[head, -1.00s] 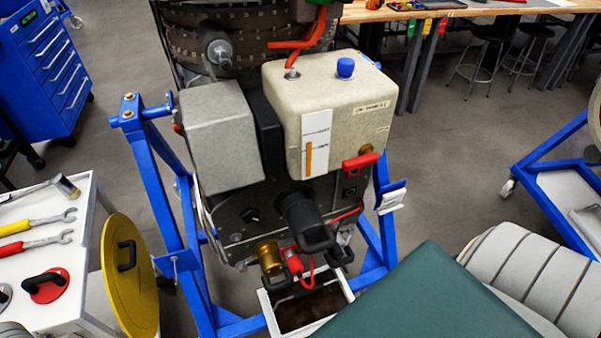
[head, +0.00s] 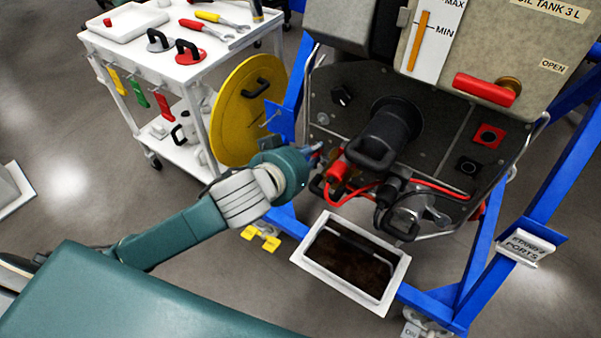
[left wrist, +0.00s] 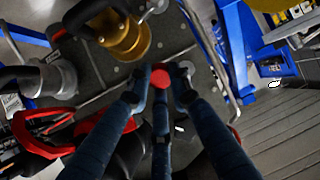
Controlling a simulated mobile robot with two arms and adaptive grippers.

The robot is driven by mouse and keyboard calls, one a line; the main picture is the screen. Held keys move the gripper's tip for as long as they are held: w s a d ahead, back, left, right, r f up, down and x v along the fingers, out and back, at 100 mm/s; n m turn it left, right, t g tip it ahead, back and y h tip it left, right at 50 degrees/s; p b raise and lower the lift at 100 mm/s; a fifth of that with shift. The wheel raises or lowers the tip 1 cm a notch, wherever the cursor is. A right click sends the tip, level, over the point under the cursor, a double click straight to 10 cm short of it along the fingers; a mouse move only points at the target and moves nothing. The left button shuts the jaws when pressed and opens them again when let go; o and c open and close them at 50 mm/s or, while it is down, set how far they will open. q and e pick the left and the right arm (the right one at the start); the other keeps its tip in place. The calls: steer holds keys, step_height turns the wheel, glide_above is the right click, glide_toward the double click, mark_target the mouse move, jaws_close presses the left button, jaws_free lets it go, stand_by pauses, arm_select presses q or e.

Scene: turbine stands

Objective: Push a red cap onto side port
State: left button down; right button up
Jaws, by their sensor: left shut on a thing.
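The red cap (left wrist: 160,78) is a small red disc between the fingertips of my left gripper in the left wrist view. The left gripper (head: 316,154) is shut on it, beside the lower left part of the dark panel (head: 448,110) in the head view. The fingers and cap are mostly hidden there by the wrist and a red connector. In the left wrist view, the cap shows in front of the panel, near a brass cylinder (left wrist: 125,35). I cannot tell which fitting is the side port, or whether the cap touches it. My right gripper is not in view.
A red connector (head: 338,172) with a looped red cable and a black handled plug (head: 385,135) stick out near the gripper. A white-rimmed tray (head: 400,272) stands below. Blue stand legs (head: 482,255) flank it. A white tool cart (head: 185,60) and yellow disc (head: 222,118) stand left.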

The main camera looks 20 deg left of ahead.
arm_select(q)
steer(key=w+a+f+t+h+b, duration=0.1)
steer(key=w+a+t+h+b, duration=0.1)
steer(key=w+t+b, duration=0.3)
steer(key=shift+w+a+m+b, duration=0.35)
steer(key=shift+w+b, duration=0.4)
steer(key=shift+b, duration=0.6)
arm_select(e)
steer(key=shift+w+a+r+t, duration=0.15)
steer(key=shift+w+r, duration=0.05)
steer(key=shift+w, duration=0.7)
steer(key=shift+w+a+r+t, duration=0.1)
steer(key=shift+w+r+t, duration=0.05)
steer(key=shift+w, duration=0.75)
arm_select(q)
steer(key=shift+d, duration=0.1)
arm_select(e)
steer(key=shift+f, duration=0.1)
arm_select(q)
steer(key=shift+p, duration=0.35)
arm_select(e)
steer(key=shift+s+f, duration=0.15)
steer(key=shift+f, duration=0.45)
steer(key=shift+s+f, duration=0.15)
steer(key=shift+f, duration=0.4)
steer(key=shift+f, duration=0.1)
